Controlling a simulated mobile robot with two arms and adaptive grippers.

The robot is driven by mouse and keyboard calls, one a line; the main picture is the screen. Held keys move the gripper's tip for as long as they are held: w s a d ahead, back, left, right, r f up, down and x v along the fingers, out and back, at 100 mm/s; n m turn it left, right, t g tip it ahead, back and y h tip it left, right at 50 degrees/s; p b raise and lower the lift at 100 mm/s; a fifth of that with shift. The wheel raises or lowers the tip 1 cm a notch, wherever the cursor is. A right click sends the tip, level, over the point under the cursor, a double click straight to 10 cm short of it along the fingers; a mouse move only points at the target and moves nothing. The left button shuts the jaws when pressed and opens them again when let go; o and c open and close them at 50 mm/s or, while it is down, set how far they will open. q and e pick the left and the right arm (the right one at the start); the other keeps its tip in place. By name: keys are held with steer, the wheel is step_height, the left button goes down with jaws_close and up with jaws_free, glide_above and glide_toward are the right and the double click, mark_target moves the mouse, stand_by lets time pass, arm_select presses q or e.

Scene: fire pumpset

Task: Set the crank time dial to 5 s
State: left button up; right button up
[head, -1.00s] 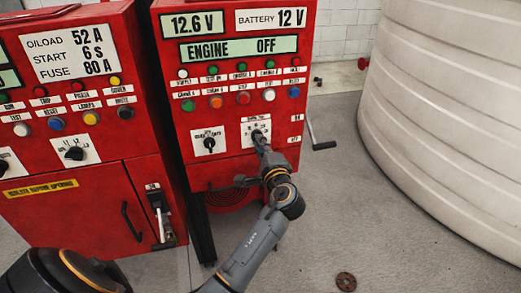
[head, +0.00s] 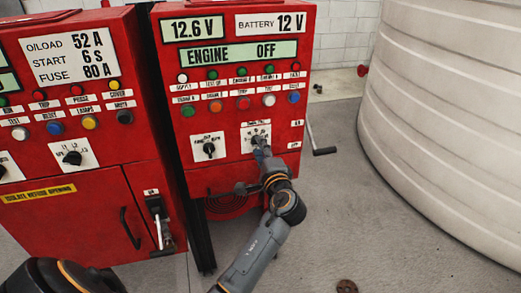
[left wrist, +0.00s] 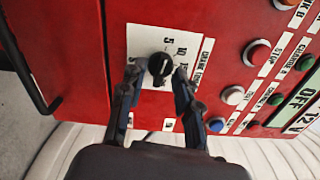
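The crank time dial is a black round knob (left wrist: 160,66) on a white plate (left wrist: 142,42) marked 5, 10 and more, seen close in the left wrist view. In the head view its plate (head: 249,131) is at the lower right of the right red panel, partly hidden by my gripper. My left gripper (left wrist: 158,74) has its two fingers on either side of the knob, with small gaps showing. It also shows at the dial in the head view (head: 260,146). I cannot clearly read where the knob points. My right gripper is not in view.
A similar dial (head: 208,148) sits left of this one. Rows of coloured buttons (head: 243,103) are above. A crank handle (head: 321,149) sticks out at the panel's right. A second red cabinet (head: 75,210) stands left and a large white tank (head: 450,120) right.

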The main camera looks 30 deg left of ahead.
arm_select(q)
steer(key=v, duration=1.2)
steer(key=shift+w, duration=0.1)
